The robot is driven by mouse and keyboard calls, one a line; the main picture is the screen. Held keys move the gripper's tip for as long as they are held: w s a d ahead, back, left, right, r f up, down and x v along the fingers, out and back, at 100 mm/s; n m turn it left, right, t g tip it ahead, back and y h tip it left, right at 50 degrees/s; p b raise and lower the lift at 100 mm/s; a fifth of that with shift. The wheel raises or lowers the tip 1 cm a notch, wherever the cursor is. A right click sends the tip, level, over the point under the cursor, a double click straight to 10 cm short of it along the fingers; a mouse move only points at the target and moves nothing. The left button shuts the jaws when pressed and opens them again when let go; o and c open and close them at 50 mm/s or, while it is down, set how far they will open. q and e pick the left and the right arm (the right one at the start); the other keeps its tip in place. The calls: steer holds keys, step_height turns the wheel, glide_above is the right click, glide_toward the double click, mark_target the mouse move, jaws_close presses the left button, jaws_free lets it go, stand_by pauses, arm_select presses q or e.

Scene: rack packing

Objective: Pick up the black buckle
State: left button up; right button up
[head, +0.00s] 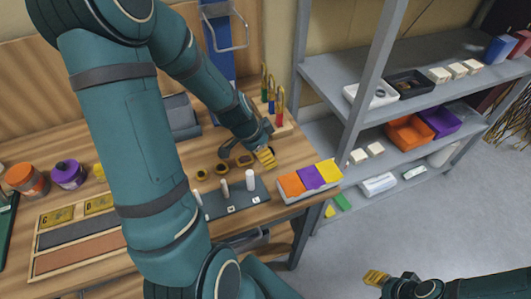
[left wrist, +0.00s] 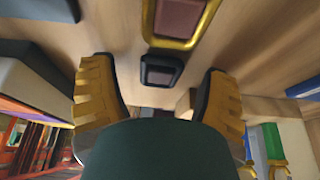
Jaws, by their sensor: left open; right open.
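The black buckle (left wrist: 161,71) is a small dark frame with a reddish-brown middle, seen in the left wrist view between my open fingertips with a gap on each side. I cannot tell how far above it the fingers are. My left gripper (left wrist: 158,88) is empty; in the head view it (head: 264,153) is low over the wooden table, beside the row of buckles. A larger gold buckle (left wrist: 181,22) lies just beyond the black one. My right gripper (head: 376,277) is open and empty, out over the grey floor, clear of the table.
A tray with orange, purple and yellow blocks (head: 310,177) stands close to my left gripper. A dark rack with pegs (head: 235,198) is in front of the buckles. Upright coloured tools (head: 271,92) stand behind. Grey shelves (head: 420,80) rise at the right.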

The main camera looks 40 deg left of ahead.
arm_select(q)
steer(key=c, duration=1.1)
